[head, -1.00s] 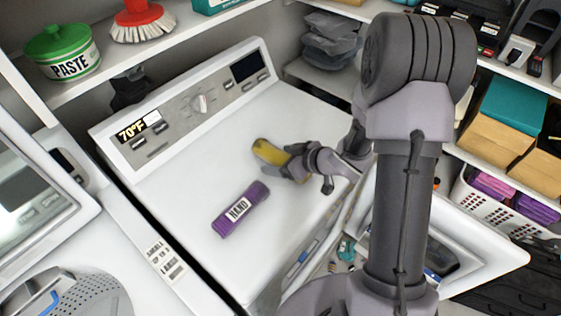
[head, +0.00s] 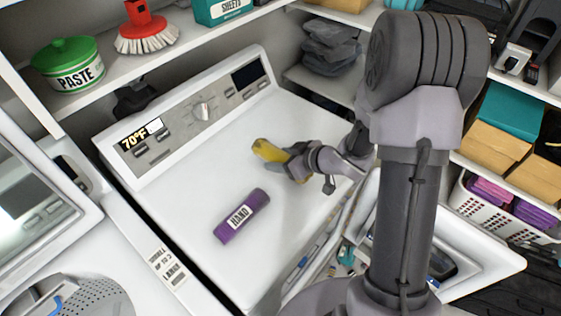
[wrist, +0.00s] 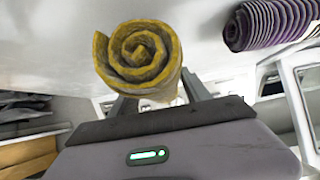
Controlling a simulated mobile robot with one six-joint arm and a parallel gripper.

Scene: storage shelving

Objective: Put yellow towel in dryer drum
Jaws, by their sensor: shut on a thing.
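The rolled yellow towel (head: 268,151) is in my gripper (head: 288,158), above the white dryer top (head: 200,165). In the wrist view the towel (wrist: 138,58) shows its spiral end, and my gripper (wrist: 155,98) is shut on it, with the fingers partly hidden behind the roll. The dryer door (head: 470,240) stands open at the front right. The drum's inside is hidden by the dryer top and my arm.
A purple roll labelled HAND (head: 241,216) lies on the dryer top, and it also shows in the wrist view (wrist: 270,22). The control panel (head: 190,115) rises at the back. A white basket (head: 500,210) with purple cloths stands at right. A washer lies at left.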

